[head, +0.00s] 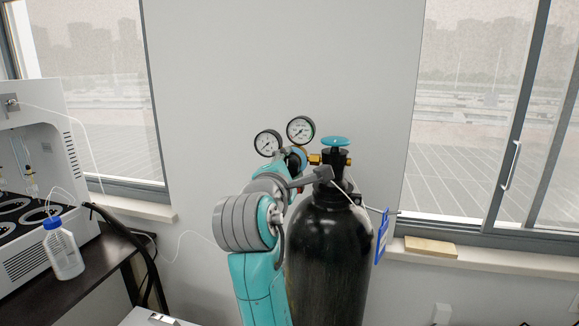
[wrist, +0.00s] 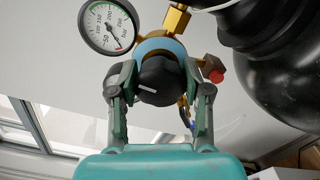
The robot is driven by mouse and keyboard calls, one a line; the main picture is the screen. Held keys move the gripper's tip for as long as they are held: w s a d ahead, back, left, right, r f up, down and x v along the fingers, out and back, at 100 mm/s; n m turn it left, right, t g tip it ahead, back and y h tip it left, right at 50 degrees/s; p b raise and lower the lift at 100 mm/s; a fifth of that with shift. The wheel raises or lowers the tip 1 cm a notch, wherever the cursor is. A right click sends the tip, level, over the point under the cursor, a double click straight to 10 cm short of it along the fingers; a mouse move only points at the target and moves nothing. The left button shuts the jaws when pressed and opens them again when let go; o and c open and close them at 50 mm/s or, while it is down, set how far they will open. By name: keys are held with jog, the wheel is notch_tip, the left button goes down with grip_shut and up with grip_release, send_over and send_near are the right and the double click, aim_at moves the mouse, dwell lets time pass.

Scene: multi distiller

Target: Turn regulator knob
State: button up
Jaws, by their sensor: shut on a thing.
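The regulator knob (wrist: 161,82) is black with a white mark on its face. It shows between the two fingers of my gripper (wrist: 160,88) in the wrist view, and the gripper is shut on it. Behind the knob are the regulator's blue ring and brass fittings (wrist: 176,20). In the head view my arm hides the knob and most of the gripper. Two round gauges, the left one (head: 268,143) and the right one (head: 301,130), stand above the gripper. One gauge (wrist: 108,26) also shows in the wrist view.
A black gas cylinder (head: 327,250) with a blue valve handwheel (head: 335,142) stands right beside my arm. A blue tag (head: 382,237) hangs at its right. A dark bench at the left holds a white machine (head: 40,190) and a bottle (head: 63,250).

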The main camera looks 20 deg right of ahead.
jog(key=shift+f, duration=0.1)
jog(key=o, duration=1.2)
jog(key=shift+c, duration=0.2)
jog(key=v, duration=1.2)
